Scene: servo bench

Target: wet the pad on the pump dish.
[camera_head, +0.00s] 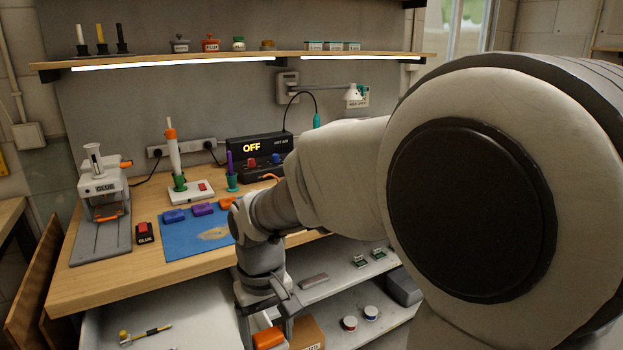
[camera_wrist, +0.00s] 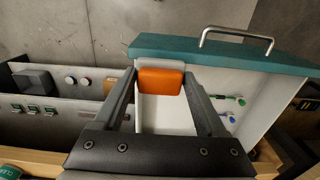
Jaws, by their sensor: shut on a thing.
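My gripper (camera_wrist: 160,85) is shut on an orange block with a grey layer (camera_wrist: 160,78), which looks like the pad. The block sits between the two fingertips. In the head view the orange block (camera_head: 268,338) shows at the bottom, below my wrist. It is held over or in the open white drawer (camera_wrist: 185,117); its exact height is unclear. I cannot make out a pump dish for certain. A dark green round thing with partly cut-off lettering (camera_wrist: 9,172) shows at the lower left corner of the wrist view.
The drawer has a teal front (camera_wrist: 200,57) with a metal handle (camera_wrist: 236,36). On the bench are a glue press (camera_head: 103,190), a blue mat (camera_head: 190,243) and a control box (camera_head: 258,150).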

